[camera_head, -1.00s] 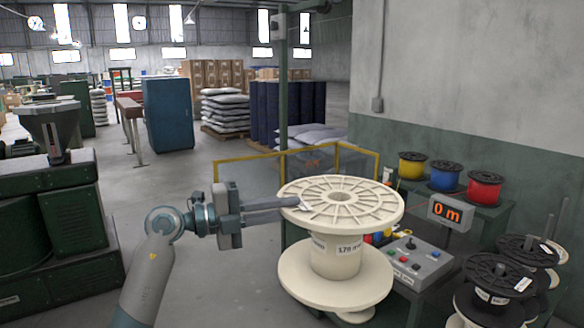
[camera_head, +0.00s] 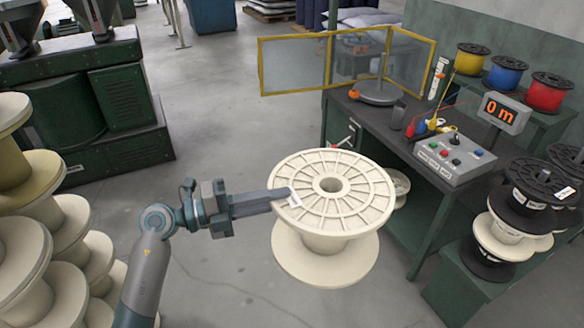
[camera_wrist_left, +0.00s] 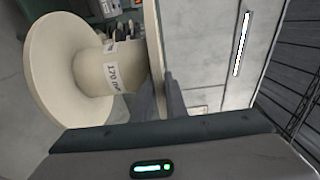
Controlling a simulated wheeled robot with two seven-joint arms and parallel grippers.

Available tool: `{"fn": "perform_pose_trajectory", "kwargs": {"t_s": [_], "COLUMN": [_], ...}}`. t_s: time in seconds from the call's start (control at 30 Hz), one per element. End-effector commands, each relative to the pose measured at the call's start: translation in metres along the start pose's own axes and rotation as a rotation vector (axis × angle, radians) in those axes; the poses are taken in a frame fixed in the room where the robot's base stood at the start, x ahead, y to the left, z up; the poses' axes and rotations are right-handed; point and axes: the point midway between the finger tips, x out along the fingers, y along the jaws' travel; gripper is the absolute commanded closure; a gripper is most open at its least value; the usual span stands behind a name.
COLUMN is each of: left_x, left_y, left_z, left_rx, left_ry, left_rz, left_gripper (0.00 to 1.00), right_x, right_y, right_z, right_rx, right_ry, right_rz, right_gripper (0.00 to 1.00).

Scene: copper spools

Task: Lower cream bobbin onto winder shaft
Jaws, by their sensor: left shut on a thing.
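My left gripper (camera_head: 284,195) is shut on the rim of the top flange of the large cream bobbin (camera_head: 345,240). The bobbin hangs upright in front of the dark workbench, its centre hole facing up. In the left wrist view the two fingers (camera_wrist_left: 160,95) pinch the flange edge, and the bobbin's labelled barrel (camera_wrist_left: 95,72) shows to their left. The winder (camera_head: 378,92) stands on the bench behind, a grey round base with a thin upright shaft (camera_head: 381,66). The bobbin is apart from the shaft. My right gripper is not in view.
A yellow-framed guard (camera_head: 296,66) stands around the winder's left and back. A control box (camera_head: 452,158) and a "0 m" display (camera_head: 503,112) are to the right. Black and cream spools (camera_head: 520,215) stack at far right; cream spools (camera_head: 70,240) stack at left.

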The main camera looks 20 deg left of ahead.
Motion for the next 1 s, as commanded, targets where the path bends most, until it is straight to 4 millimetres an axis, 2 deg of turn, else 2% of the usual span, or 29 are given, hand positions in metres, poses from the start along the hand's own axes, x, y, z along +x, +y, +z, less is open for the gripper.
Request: {"fn": "perform_pose_trajectory", "kwargs": {"t_s": [0.2, 0.4, 1.0], "left_x": [-0.03, -0.042, -0.044], "left_y": [0.024, 0.033, 0.034], "left_z": [-0.019, -0.028, -0.029], "left_rx": [-0.001, 0.002, 0.002], "left_ry": [-0.037, -0.052, -0.054], "left_rz": [-0.005, -0.007, -0.007], "left_gripper": [1.0, 1.0, 1.0], "right_x": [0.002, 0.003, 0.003], "right_y": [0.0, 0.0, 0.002], "right_z": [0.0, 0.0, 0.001], "right_rx": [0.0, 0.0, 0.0], "right_ry": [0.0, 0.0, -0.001], "right_rz": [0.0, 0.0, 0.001], "right_gripper": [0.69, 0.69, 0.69]}}
